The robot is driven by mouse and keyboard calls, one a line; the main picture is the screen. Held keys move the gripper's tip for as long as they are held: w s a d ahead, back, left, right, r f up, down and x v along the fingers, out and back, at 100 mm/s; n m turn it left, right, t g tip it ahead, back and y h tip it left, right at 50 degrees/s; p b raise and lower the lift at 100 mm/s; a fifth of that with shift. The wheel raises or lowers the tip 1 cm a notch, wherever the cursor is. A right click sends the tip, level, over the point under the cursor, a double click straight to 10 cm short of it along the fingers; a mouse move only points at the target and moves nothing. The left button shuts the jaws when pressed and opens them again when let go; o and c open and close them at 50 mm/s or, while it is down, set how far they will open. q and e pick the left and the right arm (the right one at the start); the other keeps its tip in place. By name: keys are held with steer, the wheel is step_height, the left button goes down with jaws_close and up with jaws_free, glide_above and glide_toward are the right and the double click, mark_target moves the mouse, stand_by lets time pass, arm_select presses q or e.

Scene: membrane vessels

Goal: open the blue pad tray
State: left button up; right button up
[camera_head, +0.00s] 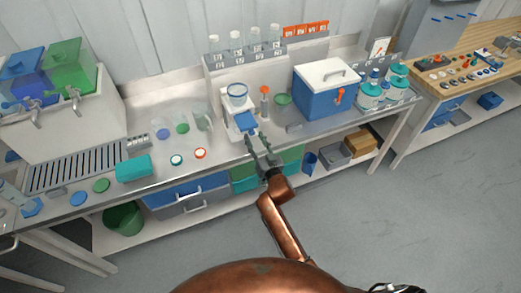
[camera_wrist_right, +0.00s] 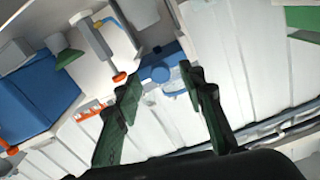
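How far the tray is pulled out I cannot tell. My right gripper (camera_head: 262,146) is just in front of and below the blue piece. Its dark fingers (camera_wrist_right: 163,88) are spread with nothing between them. My left gripper is not in view.
An orange-capped tube (camera_head: 264,103) stands right of the device, with a blue-and-white cooler box (camera_head: 326,88) farther right. Beakers (camera_head: 201,118) and small lids (camera_head: 200,153) are to the left. Blue drawers (camera_head: 172,194) and green drawers (camera_head: 243,181) sit under the bench.

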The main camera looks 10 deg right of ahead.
steer(key=s+d, duration=0.2)
steer(key=s, duration=0.7)
steer(key=shift+s, duration=0.3)
steer(key=shift+f, duration=0.1)
